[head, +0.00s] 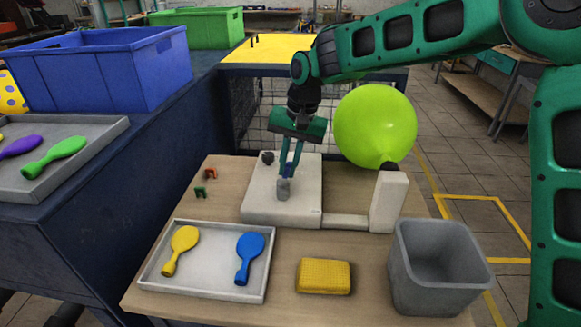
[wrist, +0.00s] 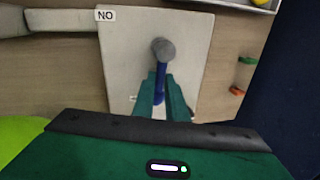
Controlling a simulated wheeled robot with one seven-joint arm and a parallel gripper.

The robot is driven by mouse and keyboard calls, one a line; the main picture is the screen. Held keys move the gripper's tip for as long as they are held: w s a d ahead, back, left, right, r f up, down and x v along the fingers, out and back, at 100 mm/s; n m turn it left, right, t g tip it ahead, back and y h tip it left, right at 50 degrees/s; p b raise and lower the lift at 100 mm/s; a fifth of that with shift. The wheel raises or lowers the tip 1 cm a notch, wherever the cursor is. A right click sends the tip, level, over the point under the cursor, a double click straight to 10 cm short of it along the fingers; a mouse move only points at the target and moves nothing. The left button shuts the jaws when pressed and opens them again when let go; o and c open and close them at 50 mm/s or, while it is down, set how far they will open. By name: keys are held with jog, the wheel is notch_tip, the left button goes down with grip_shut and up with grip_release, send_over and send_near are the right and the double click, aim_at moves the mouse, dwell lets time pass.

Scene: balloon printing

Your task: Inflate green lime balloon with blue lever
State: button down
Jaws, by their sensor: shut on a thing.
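The lime green balloon (head: 375,125) is round and inflated, sitting on top of the white nozzle post (head: 388,200) at the right of the machine. Its edge also shows at the lower left of the wrist view (wrist: 18,138). The blue lever (wrist: 161,68) with a grey knob (head: 283,189) stands over the white machine base (head: 262,207). My gripper (head: 290,165) is over the base with its fingers pointing down at the lever. In the wrist view my fingers (wrist: 161,88) are shut on the blue lever shaft, below the knob in the picture.
A white tray (head: 210,287) holds yellow and blue deflated balloons. A yellow sponge (head: 324,276) and an open grey bin (head: 437,270) stand at the front right. Orange (head: 210,173) and green (head: 200,192) small pieces lie left of the machine. A blue crate (head: 100,75) stands back left.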

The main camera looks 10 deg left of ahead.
jog(key=shift+w+a+r+n, duration=0.15)
jog(key=shift+a+n, duration=0.1)
jog(key=shift+n, duration=0.15)
jog(key=shift+w+d, duration=0.1)
jog(key=c, duration=1.8)
grip_release()
jog(key=shift+o, duration=0.2)
jog(key=shift+n, duration=0.3)
jog(key=shift+r, duration=0.1)
notch_tip(320, 180, up, 10)
jog(key=d, duration=0.2)
